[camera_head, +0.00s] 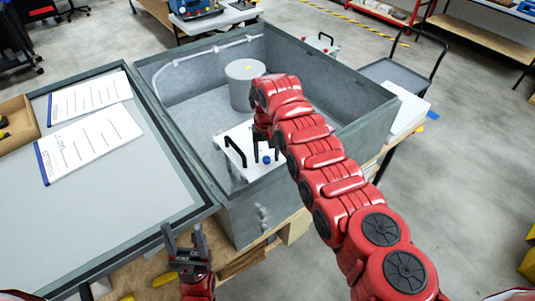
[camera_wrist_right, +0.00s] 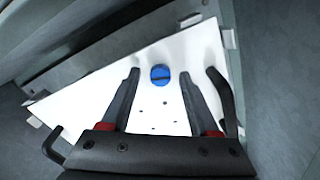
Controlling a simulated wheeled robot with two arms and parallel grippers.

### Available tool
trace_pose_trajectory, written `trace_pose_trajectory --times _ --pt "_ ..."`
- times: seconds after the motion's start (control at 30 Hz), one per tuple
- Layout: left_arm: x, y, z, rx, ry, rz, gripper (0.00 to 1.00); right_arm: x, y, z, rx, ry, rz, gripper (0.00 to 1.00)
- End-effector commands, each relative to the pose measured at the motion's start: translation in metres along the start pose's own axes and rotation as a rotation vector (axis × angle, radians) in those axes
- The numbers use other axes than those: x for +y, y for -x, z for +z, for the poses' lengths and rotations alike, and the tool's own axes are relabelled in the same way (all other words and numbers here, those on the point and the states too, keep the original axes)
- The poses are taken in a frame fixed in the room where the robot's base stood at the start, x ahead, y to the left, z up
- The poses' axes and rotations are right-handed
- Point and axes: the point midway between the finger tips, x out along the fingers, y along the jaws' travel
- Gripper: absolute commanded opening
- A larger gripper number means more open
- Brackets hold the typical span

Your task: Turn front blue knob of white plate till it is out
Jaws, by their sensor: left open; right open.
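The white plate (camera_head: 233,137) lies inside the grey open box, with black handles at its sides. The front blue knob (camera_head: 266,160) sits on the plate; in the right wrist view the blue knob (camera_wrist_right: 160,75) has a dark slot and lies between and just beyond my fingertips. My right gripper (camera_head: 266,150) is open above the plate, its fingers (camera_wrist_right: 158,78) apart on either side of the knob, not visibly touching it. My left gripper (camera_head: 184,238) is open and empty outside the box, near its front left corner.
The grey box (camera_head: 174,135) has high walls around the plate. A grey cylinder (camera_head: 243,88) stands inside it behind the plate. The open lid (camera_head: 95,210) lies at left with papers (camera_head: 88,143) on it. Yellow-handled tools (camera_head: 165,279) lie near my left gripper.

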Motion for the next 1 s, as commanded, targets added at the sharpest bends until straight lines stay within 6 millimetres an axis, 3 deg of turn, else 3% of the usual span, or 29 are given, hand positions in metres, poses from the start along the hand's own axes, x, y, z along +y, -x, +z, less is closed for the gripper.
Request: trace_pose_trajectory --times 0.2,0.53,0.77,1.0 --pt "0.000 0.000 0.000 0.000 0.000 0.000 0.62 0.000 0.000 0.000 -0.001 0.000 0.000 0.60" --pt "0.000 0.000 0.000 0.000 0.000 0.000 0.62 0.000 0.000 0.000 -0.001 0.000 0.001 0.01" --pt "0.000 0.003 0.001 0.000 0.000 0.000 0.62 0.000 -0.002 0.000 -0.001 0.006 0.001 0.00" --pt "0.002 0.046 0.008 0.000 0.000 0.000 0.62 0.001 -0.011 0.000 -0.002 0.150 0.000 0.00"
